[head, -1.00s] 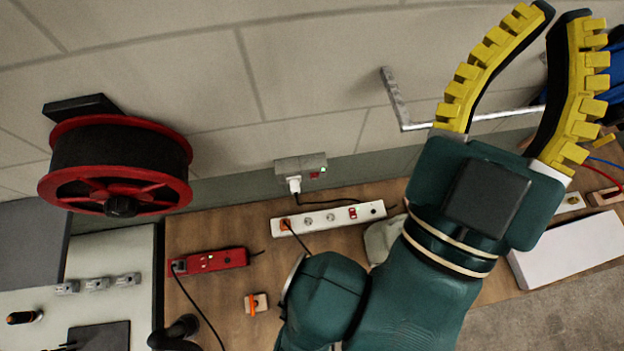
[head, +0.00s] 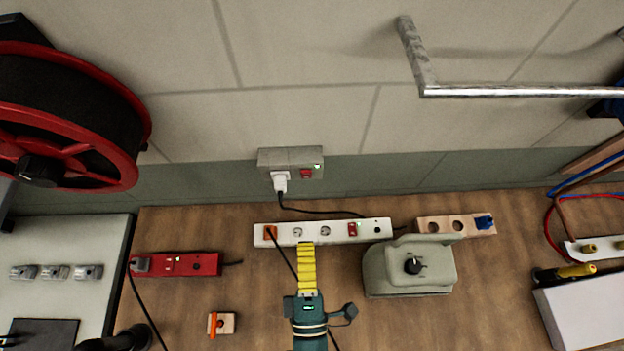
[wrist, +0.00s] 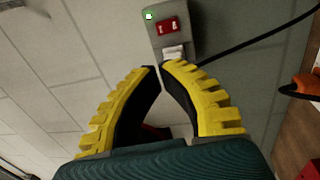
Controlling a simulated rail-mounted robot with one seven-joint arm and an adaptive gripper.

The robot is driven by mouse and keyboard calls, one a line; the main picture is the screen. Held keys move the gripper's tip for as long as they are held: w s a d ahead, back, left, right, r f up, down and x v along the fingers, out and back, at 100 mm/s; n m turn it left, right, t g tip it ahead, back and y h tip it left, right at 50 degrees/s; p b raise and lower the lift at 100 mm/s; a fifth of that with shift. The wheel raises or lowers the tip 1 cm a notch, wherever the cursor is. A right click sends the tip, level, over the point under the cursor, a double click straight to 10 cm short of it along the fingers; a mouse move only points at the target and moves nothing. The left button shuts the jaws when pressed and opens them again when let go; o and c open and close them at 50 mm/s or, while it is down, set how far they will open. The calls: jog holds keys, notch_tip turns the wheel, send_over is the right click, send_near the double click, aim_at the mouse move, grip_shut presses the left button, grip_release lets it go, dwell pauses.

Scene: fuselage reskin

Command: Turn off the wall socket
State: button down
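The wall socket (head: 270,157) is a grey box low on the wall. It has a red switch (head: 306,174), a lit green light (head: 317,166) and a white plug (head: 280,181) in its left part. In the wrist view, the socket (wrist: 185,12), its red switch (wrist: 167,26) and green light (wrist: 149,15) lie just beyond the fingertips. My gripper (head: 307,244) has yellow ribbed fingers and shows below the socket in the head view. In the wrist view, my gripper's (wrist: 162,67) fingertips nearly meet, with nothing between them; they overlap the plug's lower end in view.
A white power strip (head: 340,232) lies on the wooden bench behind my fingers. A grey-green device with a black knob (head: 413,266) stands to the right. A red reel (head: 125,120) hangs at left and a metal rail (head: 500,91) at upper right. The wall around the socket is clear.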

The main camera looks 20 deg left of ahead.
aim_at(303, 173)
jog(key=x, duration=1.4)
jog(key=shift+w+r, duration=0.1)
jog(key=shift+r, duration=0.05)
jog(key=shift+a+r+p, duration=0.1)
jog(key=shift+p, duration=0.35)
